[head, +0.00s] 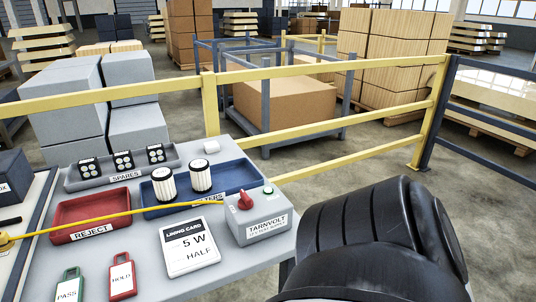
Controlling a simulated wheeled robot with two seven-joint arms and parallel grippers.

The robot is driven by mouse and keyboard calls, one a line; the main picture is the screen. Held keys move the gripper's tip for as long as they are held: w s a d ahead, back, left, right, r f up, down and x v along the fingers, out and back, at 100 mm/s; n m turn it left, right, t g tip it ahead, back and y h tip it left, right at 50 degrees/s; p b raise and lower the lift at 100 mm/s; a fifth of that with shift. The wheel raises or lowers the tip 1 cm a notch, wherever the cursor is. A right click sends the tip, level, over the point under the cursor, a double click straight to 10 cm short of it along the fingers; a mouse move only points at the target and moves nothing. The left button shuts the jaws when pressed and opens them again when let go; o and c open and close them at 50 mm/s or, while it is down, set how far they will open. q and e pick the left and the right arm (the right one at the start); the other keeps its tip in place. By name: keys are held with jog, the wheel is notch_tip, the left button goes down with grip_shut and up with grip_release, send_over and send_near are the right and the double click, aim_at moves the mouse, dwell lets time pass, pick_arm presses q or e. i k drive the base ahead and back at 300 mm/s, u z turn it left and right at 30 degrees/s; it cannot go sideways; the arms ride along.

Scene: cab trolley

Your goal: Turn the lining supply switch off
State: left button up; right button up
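A grey supply box (262,222) labelled TARNVOLT stands at the right end of the grey table. Smaller print under that name is too small to read. On its top are a red rotary knob (245,201) and a small green lamp or button (268,190). I cannot read which position the knob is set to. A large black rounded part of my arm fills the lower right, just right of the box in the picture. Neither of my grippers shows in the head view.
A lining card (190,246) reading "5 W HALF" lies left of the box. A blue tray with two filters (200,178), a red REJECT tray (70,208), a SPARES tray (75,183) and two tags lie further left. A thin yellow strip crosses the table. A yellow rail (210,105) stands behind.

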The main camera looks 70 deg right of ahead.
aim_at(246, 203)
jog(key=u, duration=0.05)
jog(key=k, duration=0.6)
jog(key=z, duration=0.95)
